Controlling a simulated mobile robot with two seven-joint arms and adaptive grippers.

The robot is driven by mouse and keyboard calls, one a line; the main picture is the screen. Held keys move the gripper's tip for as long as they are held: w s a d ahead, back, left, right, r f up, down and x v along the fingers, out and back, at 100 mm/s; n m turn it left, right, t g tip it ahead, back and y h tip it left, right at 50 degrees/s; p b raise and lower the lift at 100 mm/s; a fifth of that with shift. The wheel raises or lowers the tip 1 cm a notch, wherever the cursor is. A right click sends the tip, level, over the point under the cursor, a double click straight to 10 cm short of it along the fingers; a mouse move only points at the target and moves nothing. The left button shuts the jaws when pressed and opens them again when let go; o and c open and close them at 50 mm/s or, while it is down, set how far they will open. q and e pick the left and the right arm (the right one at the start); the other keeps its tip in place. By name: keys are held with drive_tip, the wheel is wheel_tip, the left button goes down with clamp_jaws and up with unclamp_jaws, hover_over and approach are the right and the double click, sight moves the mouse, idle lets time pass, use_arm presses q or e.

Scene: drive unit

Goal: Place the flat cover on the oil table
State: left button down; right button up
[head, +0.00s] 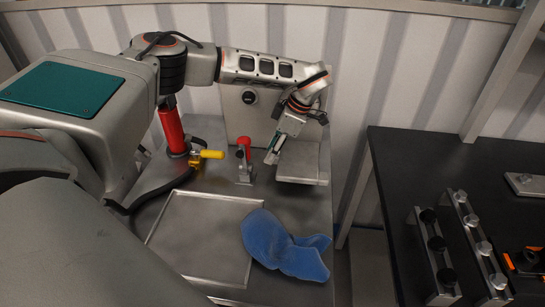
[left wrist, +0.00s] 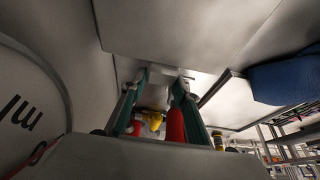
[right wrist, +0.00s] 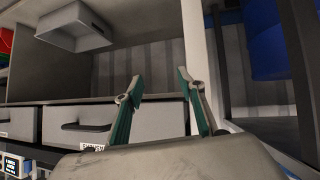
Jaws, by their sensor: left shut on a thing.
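My left gripper (head: 273,157) is above the back right of the grey oil table (head: 222,197). It is shut on the edge of a flat grey metal piece, which I take for the flat cover (head: 306,160). This piece has a bent lower edge and appears raised above the table; any contact with the table is unclear. In the left wrist view a broad grey plate (left wrist: 185,28) fills the top, just beyond my left fingertips (left wrist: 163,76). My right gripper (right wrist: 159,78) shows only in the right wrist view, open and empty in front of grey drawers.
A red cylinder (head: 172,130), yellow handle (head: 211,154) and red-topped clamp (head: 244,160) stand at the back. A black table (head: 390,165) with metal parts is right, across a gap.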

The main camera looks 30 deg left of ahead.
sight(287, 156)
use_arm(q)
wheel_tip(287, 156, down, 2)
drive_tip(key=shift+f, duration=0.25)
drive_tip(key=shift+w+f+p, duration=0.2)
drive_tip(key=shift+f+p, duration=0.1)
drive_tip(key=shift+f, duration=0.1)
drive_tip(key=c, duration=1.5)
unclamp_jaws()
drive_tip(key=shift+s, duration=0.1)
drive_tip(key=b+v, duration=0.1)
drive_tip(key=v, duration=1.1)
